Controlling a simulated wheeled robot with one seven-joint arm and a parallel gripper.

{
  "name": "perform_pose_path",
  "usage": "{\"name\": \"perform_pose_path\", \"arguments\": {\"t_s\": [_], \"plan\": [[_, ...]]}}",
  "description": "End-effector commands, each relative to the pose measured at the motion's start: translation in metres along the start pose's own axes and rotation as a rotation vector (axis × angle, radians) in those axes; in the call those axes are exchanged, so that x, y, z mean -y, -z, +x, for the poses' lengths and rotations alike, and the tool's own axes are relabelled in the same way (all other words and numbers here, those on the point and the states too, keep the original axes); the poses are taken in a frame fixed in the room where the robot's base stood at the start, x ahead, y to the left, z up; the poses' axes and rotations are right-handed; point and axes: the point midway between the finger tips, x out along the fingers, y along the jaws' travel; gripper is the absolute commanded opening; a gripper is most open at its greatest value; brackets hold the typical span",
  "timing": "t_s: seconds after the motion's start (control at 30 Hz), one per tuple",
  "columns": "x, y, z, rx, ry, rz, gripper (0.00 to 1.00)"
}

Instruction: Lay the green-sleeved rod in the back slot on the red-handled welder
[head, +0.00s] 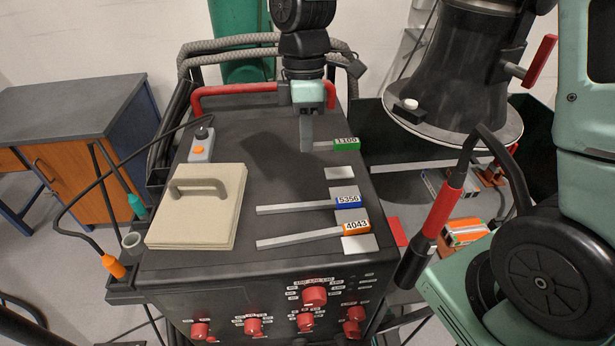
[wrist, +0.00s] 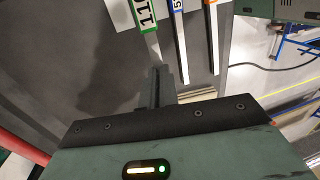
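The green-sleeved rod (head: 347,144), labelled 1100, has its sleeve pointing right, near the back right of the red-handled welder's dark top (head: 270,185). My gripper (head: 306,146) points down at the rod's grey bar, and its narrow fingers look closed on it. The wrist view shows the sleeve (wrist: 146,16) and its bar running to the fingertips (wrist: 158,72), which hide the bar's far end. The rod looks larger there than the other rods, so it seems raised. A bare pale plate (head: 338,173) lies in front of it.
The blue-sleeved rod 5356 (head: 348,198) and orange-sleeved rod 4043 (head: 355,227) lie further forward. Another pale plate (head: 360,244) is at the front. A beige lidded block (head: 195,215) and a grey box with an orange button (head: 201,145) stand left. A red bar handle (head: 235,88) crosses the back.

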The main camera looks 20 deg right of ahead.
Motion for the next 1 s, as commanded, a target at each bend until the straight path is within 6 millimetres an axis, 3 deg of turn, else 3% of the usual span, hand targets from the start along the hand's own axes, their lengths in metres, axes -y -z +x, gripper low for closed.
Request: {"name": "perform_pose_path", "arguments": {"t_s": [0.2, 0.6, 1.0], "plan": [[-0.006, 0.000, 0.037, 0.003, 0.005, -0.004, 0.00], [-0.016, 0.000, 0.083, 0.002, 0.004, -0.002, 0.00], [-0.018, 0.000, 0.091, 0.000, 0.001, -0.001, 0.00]]}}
